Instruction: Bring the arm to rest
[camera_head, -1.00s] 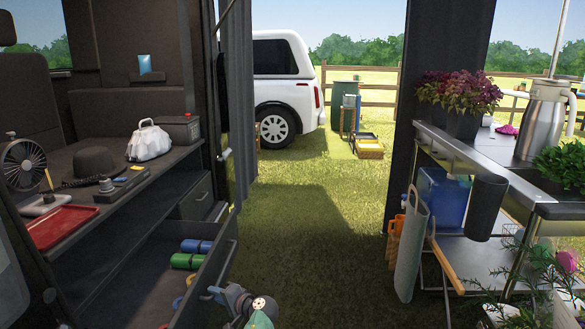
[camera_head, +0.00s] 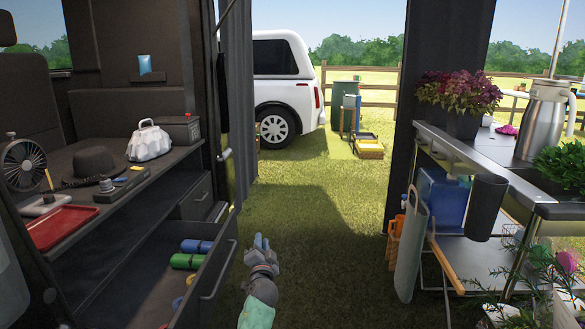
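My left gripper (camera_head: 262,243) shows at the bottom middle of the head view, over the grass and pointing away from me. It is to the right of the open drawer (camera_head: 215,282), apart from its handle. Its fingertips look close together, but they are too small to tell whether it is open or shut. I see nothing held in it. My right gripper is not in view.
The drawer holds blue rolls (camera_head: 196,245) and green rolls (camera_head: 186,261). A shelf with a fan (camera_head: 22,165), black hat (camera_head: 95,163) and red tray (camera_head: 62,226) is at left. A metal table (camera_head: 470,158) with plants stands at right. Grass between is clear.

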